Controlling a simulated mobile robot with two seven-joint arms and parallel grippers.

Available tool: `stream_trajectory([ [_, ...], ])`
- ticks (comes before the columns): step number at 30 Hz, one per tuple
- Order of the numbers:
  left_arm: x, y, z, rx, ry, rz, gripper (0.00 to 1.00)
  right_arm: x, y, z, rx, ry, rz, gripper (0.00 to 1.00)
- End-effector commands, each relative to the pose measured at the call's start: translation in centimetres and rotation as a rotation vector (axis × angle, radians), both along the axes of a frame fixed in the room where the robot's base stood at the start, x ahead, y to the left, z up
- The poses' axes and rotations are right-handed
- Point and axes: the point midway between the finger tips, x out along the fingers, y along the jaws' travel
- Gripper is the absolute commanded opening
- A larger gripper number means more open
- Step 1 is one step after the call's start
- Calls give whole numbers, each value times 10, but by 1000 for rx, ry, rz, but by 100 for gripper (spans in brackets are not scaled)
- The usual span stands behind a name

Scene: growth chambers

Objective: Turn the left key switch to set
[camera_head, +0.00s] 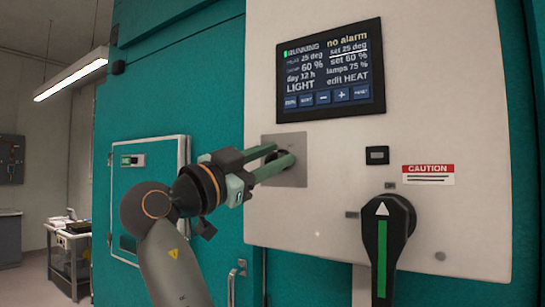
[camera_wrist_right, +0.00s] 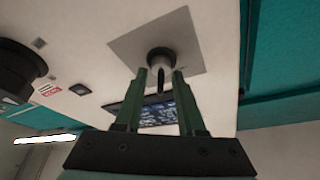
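The key switch (camera_wrist_right: 161,58) is a dark round barrel with a narrow dark key, set on a square grey metal plate (camera_head: 298,177) below the display. The plate also shows in the right wrist view (camera_wrist_right: 190,30). My right gripper (camera_head: 284,155) reaches the switch from the left in the head view, and its green fingers partly hide it. In the right wrist view the right gripper (camera_wrist_right: 160,76) is open, one fingertip on each side of the key, with gaps visible. The key looks lengthwise between the fingers. My left gripper is not in view.
The display (camera_head: 330,70) reads RUNNING, no alarm, set 25 deg, edit HEAT. A big black rotary handle (camera_head: 385,245) with a green stripe sits lower right, below a caution label (camera_head: 428,174). A small black panel part (camera_head: 377,155) lies right of the plate.

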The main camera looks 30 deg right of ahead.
Motion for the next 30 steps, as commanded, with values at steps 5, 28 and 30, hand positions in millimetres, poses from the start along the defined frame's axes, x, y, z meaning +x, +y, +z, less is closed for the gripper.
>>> stream_trajectory([
  [5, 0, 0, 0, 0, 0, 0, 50, 0, 0, 0, -1, 0, 1, 38],
  [28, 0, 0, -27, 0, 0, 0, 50, -21, 111, -39, 0, -1, 1, 38],
  [30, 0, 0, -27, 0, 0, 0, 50, -21, 115, -40, -1, 0, 1, 38],
])
